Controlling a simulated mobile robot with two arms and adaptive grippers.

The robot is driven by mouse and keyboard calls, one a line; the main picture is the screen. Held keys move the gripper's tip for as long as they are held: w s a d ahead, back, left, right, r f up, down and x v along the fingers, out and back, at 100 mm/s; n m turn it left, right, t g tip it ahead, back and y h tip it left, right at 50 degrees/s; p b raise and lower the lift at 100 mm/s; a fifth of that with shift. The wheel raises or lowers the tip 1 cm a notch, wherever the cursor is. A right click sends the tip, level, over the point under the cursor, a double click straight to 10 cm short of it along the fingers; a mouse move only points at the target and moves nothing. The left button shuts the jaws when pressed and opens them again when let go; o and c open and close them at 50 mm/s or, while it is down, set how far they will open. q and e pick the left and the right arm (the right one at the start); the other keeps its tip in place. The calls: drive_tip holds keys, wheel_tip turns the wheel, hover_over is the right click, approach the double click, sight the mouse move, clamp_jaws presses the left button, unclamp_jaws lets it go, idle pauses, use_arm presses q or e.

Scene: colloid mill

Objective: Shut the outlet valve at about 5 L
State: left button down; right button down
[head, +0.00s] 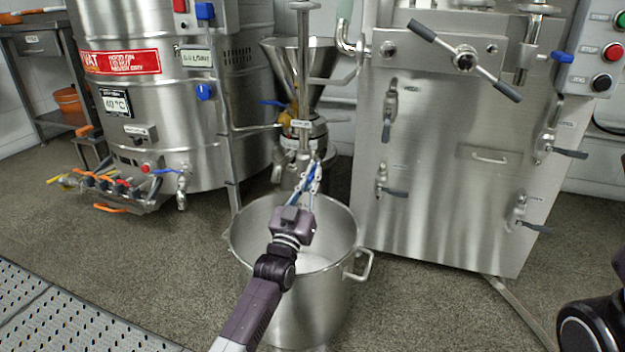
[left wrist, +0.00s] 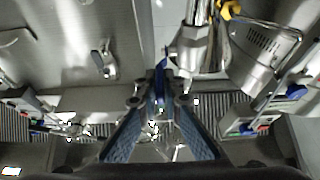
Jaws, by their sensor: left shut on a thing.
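The colloid mill, with its steel hopper (head: 300,62), stands at the back centre. Its outlet spout hangs over a large steel pot (head: 255,240). Pale liquid (head: 312,262) shows in the pot; its level cannot be read here. My left gripper (head: 312,178) is at the outlet, above the pot's far rim. In the left wrist view its fingers (left wrist: 160,100) close on the blue outlet valve handle (left wrist: 162,75), beside the steel outlet pipe. The fingers partly hide the handle and the valve body. My right gripper is not in view.
A steel vat (head: 165,105) with hoses and small valves stands on the left. A steel cabinet (head: 445,200) with several grey-handled valves stands close on the right. The pot's side handle (head: 362,266) sticks out right. Open floor lies in front.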

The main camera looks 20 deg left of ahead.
use_arm(q)
drive_tip(key=c, duration=2.1)
unclamp_jaws()
drive_tip(key=shift+s+f, duration=0.15)
drive_tip(key=shift+s, duration=0.1)
drive_tip(key=s, duration=1.2)
drive_tip(key=shift+s+a+f, duration=0.1)
drive_tip(key=shift+s+a, duration=0.15)
drive_tip(key=shift+s, duration=0.05)
